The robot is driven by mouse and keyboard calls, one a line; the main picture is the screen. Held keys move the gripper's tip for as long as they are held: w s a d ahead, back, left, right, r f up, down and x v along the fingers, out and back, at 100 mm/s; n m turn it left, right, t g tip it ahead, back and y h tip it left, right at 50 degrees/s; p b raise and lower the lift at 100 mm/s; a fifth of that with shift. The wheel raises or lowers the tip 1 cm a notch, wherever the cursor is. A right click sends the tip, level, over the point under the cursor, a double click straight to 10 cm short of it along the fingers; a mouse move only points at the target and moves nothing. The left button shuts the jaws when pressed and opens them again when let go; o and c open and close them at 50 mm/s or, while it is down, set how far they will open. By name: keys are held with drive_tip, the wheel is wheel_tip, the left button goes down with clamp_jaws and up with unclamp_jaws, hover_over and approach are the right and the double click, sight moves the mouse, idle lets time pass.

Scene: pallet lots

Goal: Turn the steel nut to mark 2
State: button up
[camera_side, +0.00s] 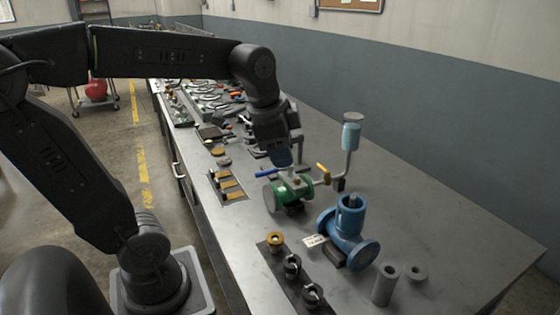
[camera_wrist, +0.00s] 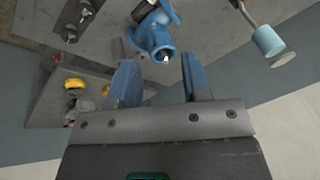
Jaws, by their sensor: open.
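My gripper (camera_side: 281,160) hangs above the bench in the side view, over the green valve (camera_side: 288,192) and left of the blue valve body (camera_side: 350,222). In the wrist view my gripper (camera_wrist: 158,66) is open, its two blue fingers apart with nothing between them. The blue valve body (camera_wrist: 158,32) lies beyond the fingertips there. A small pale steel piece (camera_wrist: 166,58), possibly the steel nut, shows in its near opening. In the side view a grey piece (camera_side: 352,200) shows at its open top. I cannot make out the numbered marks.
A white label (camera_side: 314,241) lies beside the blue valve. Black clamps (camera_side: 292,265) and a brass ring (camera_side: 275,240) sit on a dark strip. Grey cylinders (camera_side: 385,284) stand at the front right. A light-blue cup on a pipe (camera_side: 351,135) rises behind. The bench's right side is clear.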

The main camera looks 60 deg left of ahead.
drive_tip(key=w+a+f+m+g, duration=0.2)
drive_tip(key=w+a+m, duration=0.45)
drive_tip(key=a, duration=0.45)
drive_tip(key=w+a+f+m+g, duration=0.2)
drive_tip(key=w+a+m, duration=0.4)
drive_tip(key=a, duration=0.5)
drive_tip(key=shift+m+h, duration=0.25)
drive_tip(key=shift+h, duration=0.15)
drive_tip(key=f, duration=1.3)
drive_tip(key=shift+s+d+f, duration=0.25)
drive_tip(key=shift+s, duration=0.15)
clamp_jaws()
